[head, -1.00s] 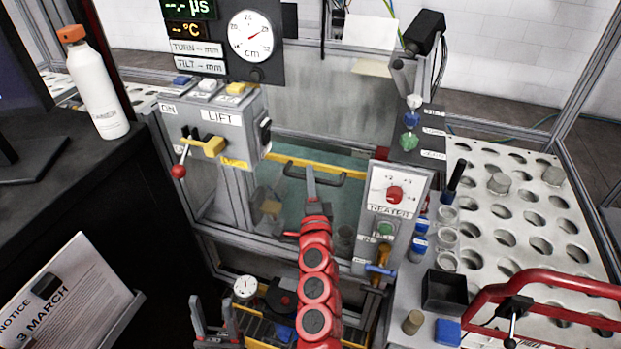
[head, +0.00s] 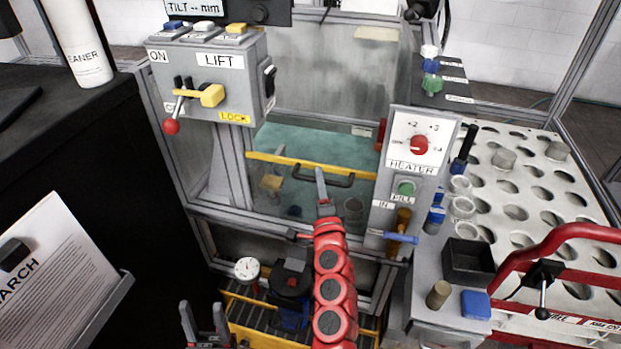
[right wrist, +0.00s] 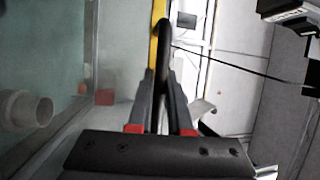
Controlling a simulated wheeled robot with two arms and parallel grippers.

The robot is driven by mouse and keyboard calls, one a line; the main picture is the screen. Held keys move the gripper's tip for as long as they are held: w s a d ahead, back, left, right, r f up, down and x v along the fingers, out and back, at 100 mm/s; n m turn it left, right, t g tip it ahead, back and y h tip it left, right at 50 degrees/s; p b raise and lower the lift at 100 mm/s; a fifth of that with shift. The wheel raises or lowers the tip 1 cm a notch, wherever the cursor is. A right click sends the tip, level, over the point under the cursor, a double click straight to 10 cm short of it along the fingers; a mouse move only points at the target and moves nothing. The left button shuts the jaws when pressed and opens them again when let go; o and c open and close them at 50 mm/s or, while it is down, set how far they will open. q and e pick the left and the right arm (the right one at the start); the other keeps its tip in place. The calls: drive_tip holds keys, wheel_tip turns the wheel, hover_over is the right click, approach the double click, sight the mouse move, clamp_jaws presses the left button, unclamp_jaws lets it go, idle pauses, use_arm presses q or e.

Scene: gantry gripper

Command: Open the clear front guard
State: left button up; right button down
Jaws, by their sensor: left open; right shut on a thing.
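The clear front guard has a yellow top bar (head: 275,159) and a black handle (head: 342,182) below it. Its see-through panel lies below the bar, between the LIFT box (head: 214,75) and the HEATER box (head: 421,150). My right gripper (head: 320,178) is shut on the handle. In the right wrist view its fingers (right wrist: 160,100) pinch the black handle (right wrist: 165,45) beside the yellow bar (right wrist: 157,18). My left gripper (head: 203,312) is open and empty at the bottom of the head view, away from the guard.
The LIFT box has a red-knobbed lever (head: 172,126) and a yellow LOCK latch (head: 211,95). A blue-handled valve (head: 400,238) juts out right of the guard. A black tray (head: 468,262) and red-framed gate (head: 560,245) stand right. A dial gauge (head: 247,269) sits below.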

wheel_tip(320, 180, down, 16)
drive_tip(key=b, duration=1.1)
drive_tip(key=shift+f+b, duration=0.2)
drive_tip(key=shift+b, duration=0.2)
drive_tip(key=c, duration=0.8)
unclamp_jaws()
drive_tip(key=shift+c, duration=0.2)
drive_tip(key=shift+s, duration=0.15)
drive_tip(key=p+v, duration=0.1)
drive_tip(key=v, duration=1.6)
drive_tip(key=shift+r, duration=0.1)
